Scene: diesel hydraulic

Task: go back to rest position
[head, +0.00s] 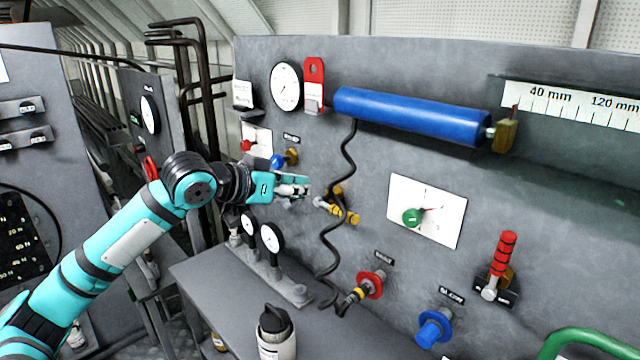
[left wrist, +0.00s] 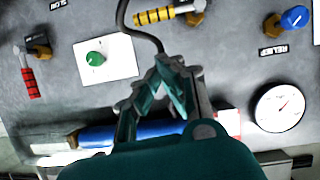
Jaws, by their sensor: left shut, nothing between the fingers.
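My left gripper (head: 296,186) reaches in from the left in the head view, in front of the grey panel (head: 450,80). It is shut and empty, left of a brass valve with a yellow handle (head: 343,213). I cannot tell from the head view whether it touches the valve. In the left wrist view the left gripper's fingers (left wrist: 168,82) come together near a black hose (left wrist: 140,35), with the yellow handle (left wrist: 165,14) beyond them. My right gripper is in neither view.
A blue cylinder (head: 410,114) and a round gauge (head: 286,86) are on the panel. A red-handled lever (head: 503,257), a green knob (head: 412,216) and a blue valve (head: 433,329) stick out from it. A bottle (head: 277,338) stands on the grey bench (head: 215,285) below.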

